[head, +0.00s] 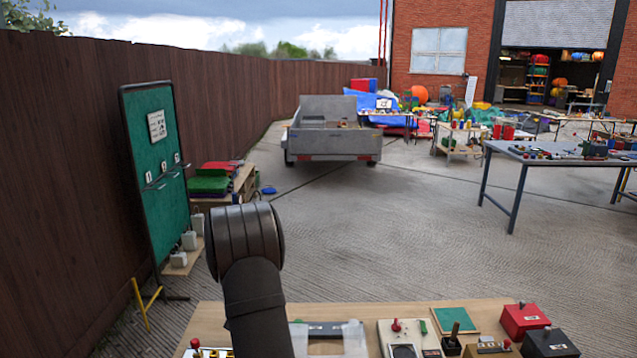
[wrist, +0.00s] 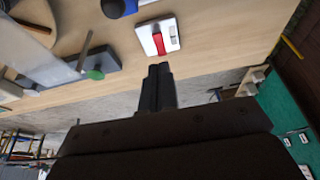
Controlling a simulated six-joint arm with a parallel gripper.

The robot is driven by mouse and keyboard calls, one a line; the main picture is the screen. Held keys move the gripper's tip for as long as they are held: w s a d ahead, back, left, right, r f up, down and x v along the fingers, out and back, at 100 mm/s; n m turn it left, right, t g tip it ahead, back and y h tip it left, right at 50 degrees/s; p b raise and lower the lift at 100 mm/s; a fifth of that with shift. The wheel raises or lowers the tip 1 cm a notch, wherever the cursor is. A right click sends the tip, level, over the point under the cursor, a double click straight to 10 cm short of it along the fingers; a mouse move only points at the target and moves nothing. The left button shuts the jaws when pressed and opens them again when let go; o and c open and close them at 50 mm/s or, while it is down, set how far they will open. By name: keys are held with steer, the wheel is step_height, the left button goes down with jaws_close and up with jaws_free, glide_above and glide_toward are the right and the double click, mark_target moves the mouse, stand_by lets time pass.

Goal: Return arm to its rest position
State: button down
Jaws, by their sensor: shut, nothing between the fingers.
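My gripper (wrist: 159,67) shows in the wrist view as two dark fingers pressed together, with nothing between them. Its tips point toward the wooden bench top (wrist: 112,52), near a small white box with a red lever (wrist: 158,43). I cannot tell how far the tips are from the box. In the head view my dark arm rises above the bench (head: 205,317), with a thick round joint at its upper end. The gripper itself is hidden in that view.
The bench holds a red box (head: 524,319), a black box (head: 549,343), a joystick (head: 453,336) and a green-topped panel (head: 457,319). A green board (head: 157,180) stands at left by the brown fence (head: 60,180). Open paving lies beyond, toward the grey trailer (head: 333,140).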

steer(key=w+f, duration=0.2)
steer(key=f, duration=0.1)
steer(key=shift+w+f, duration=0.1)
steer(key=shift+w, duration=0.3)
steer(key=shift+w+r, duration=0.2)
steer(key=shift+w, duration=0.5)
steer(key=s+a+r+n+h, duration=0.1)
steer(key=s+a+r+n, duration=0.1)
steer(key=r+n, duration=0.5)
steer(key=s+a+r+n+h, duration=0.1)
steer(key=s+r+n, duration=0.4)
steer(key=n, duration=0.5)
steer(key=shift+s+a+r+n, duration=0.3)
steer(key=shift+a+r, duration=0.3)
steer(key=shift+r, duration=0.3)
steer(key=c, duration=2.2)
jaws_free()
